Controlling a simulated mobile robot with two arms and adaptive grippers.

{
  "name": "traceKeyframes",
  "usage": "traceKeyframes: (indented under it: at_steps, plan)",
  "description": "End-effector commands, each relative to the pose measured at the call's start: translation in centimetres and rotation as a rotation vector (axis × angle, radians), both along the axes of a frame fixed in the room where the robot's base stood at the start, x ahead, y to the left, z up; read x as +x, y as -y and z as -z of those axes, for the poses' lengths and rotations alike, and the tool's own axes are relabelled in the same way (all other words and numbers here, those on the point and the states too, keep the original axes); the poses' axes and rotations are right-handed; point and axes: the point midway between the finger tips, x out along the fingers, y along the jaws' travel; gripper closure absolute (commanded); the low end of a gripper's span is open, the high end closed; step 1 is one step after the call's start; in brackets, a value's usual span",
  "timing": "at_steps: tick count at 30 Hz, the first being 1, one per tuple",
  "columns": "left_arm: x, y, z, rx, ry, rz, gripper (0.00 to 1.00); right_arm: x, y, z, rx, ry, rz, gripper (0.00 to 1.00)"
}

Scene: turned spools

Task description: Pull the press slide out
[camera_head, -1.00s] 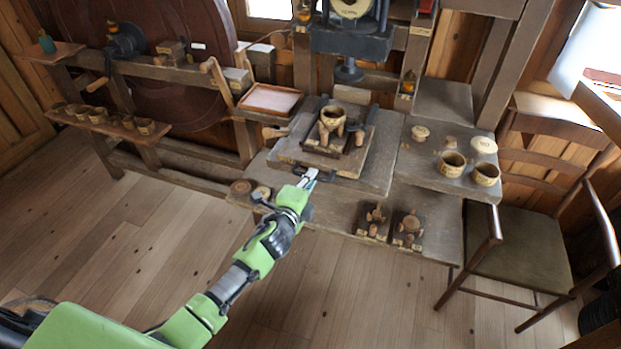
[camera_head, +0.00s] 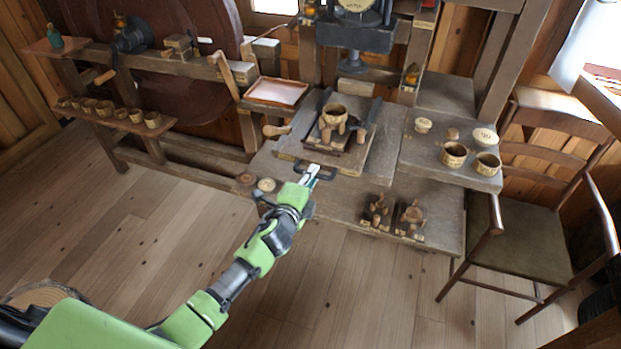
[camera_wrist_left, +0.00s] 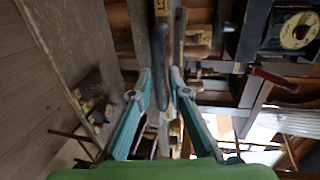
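The press slide (camera_head: 290,147) is a flat wooden board under the press, with a dark bar handle (camera_head: 328,174) at its front edge. A cup-shaped piece (camera_head: 334,117) stands on a dark block on it. My left gripper (camera_head: 314,170) is at the handle. In the left wrist view, the dark handle (camera_wrist_left: 162,72) runs between the two fingertips of my left gripper (camera_wrist_left: 161,88). The fingers look apart, with a narrow gap beside the bar; firm contact cannot be made out. My right gripper is not in view.
The press head (camera_head: 354,38) hangs above the slide. Two small dark stands (camera_head: 408,220) sit on the lower bench, right of my gripper. Cups (camera_head: 454,155) stand on the right side board. A chair (camera_head: 520,235) stands at right. The floor in front is clear.

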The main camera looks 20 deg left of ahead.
Motion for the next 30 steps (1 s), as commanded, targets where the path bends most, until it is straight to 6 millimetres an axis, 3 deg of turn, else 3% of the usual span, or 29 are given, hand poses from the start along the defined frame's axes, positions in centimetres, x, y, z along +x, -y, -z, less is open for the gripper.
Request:
traceKeyframes:
  at_steps: [5,15,21,30]
  plan:
    - [-1.2,0.0,-0.1,0.001,-0.001,0.001,0.83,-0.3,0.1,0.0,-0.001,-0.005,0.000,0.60]
    - [-7.8,-0.3,-1.4,0.001,-0.003,0.001,0.83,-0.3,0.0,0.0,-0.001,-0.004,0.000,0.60]
    - [-10.7,-0.3,-2.1,0.000,-0.002,0.001,0.83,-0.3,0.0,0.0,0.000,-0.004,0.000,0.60]
    - [-11.6,-0.4,-2.4,0.000,-0.001,0.000,0.83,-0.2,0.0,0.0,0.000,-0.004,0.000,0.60]
